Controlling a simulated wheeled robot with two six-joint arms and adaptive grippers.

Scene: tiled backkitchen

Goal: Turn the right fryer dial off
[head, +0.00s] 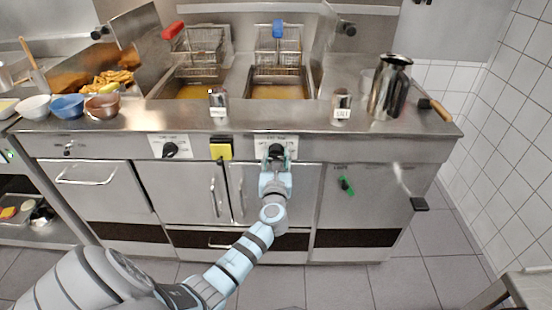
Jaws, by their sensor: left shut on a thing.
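The right fryer dial (276,150) is a small dark knob on a pale label plate (290,141) on the front panel, below the blue-handled basket. My left gripper (276,159) is at this dial and shut on it, covering much of it, so the dial's pointer angle cannot be told. The left fryer dial (170,149) is a black knob on its own plate, apart from the gripper. My right gripper is not in view.
Two fryer baskets, one red-handled (173,30) and one blue-handled (278,29), stand over the oil wells. A yellow block (221,148) sits between the dials. A metal jug (390,88) stands on the counter.

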